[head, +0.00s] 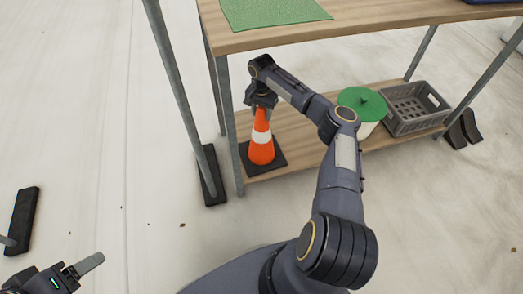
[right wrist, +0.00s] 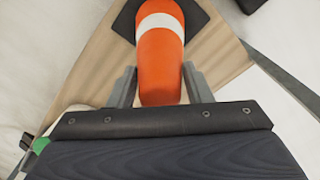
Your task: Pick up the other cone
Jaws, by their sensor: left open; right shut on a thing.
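An orange cone (head: 261,150) with a white band and a dark square base stands upright on the left end of the lower wooden shelf. My right gripper (head: 261,97) reaches down to it and is shut on its top. In the right wrist view, the fingers of the right gripper (right wrist: 160,88) lie on both sides of the cone (right wrist: 160,57). The cone's base still appears to rest on the shelf. My left gripper (head: 82,269) is open and empty at the bottom left, far from the cone. No second cone is in view.
The lower shelf (head: 300,130) also holds a round green lid on a white container (head: 362,103) and a grey crate (head: 415,108). The tabletop (head: 370,14) overhangs the cone, with a green mat (head: 270,10) on it. A metal leg (head: 230,125) stands close left of the cone.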

